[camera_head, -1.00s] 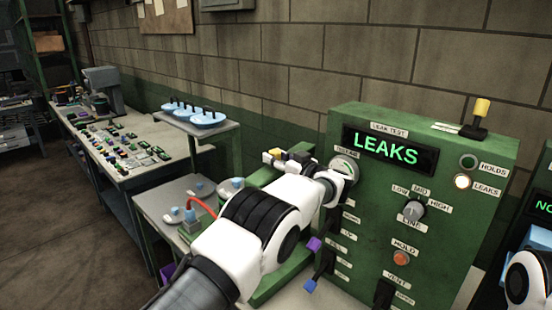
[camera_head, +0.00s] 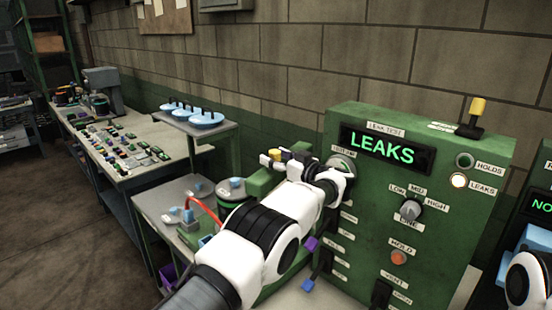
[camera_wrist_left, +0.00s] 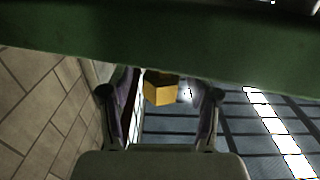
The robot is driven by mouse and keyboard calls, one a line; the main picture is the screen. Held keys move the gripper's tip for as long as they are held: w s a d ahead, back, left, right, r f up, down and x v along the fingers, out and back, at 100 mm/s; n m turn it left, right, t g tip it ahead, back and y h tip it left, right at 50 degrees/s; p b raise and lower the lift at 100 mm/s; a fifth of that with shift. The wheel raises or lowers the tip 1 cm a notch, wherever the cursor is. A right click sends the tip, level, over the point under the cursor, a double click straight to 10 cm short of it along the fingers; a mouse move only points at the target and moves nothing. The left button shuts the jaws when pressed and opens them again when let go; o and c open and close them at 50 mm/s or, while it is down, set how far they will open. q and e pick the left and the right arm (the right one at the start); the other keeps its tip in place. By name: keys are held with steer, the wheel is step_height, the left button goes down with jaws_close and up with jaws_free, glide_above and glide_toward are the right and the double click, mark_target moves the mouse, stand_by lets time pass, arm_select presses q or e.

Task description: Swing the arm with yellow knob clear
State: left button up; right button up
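A small yellow block-shaped knob (camera_head: 275,154) shows in the head view just beyond my left wrist, beside the green leak-test cabinet (camera_head: 460,220). In the left wrist view a yellow block (camera_wrist_left: 160,88) sits between the spread fingers of my left gripper (camera_wrist_left: 159,94), with gaps on both sides. The left gripper is open. A green bar (camera_wrist_left: 160,42) crosses the wrist view above it. In the head view my left wrist hides the gripper's fingers and much of the arm bearing the knob. Only part of my right arm shows at the right edge, without its gripper.
Another yellow knob (camera_head: 478,106) stands on a black base on top of the cabinet. The cabinet display (camera_head: 382,149) reads LEAKS. Purple and blue levers stick out of its left side. A small bench (camera_head: 165,205) and a long cluttered table (camera_head: 140,175) stand to the left.

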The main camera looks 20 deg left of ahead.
arm_select(q)
step_height(320, 180, up, 10)
steer(key=shift+r, duration=0.1)
stand_by(0.4)
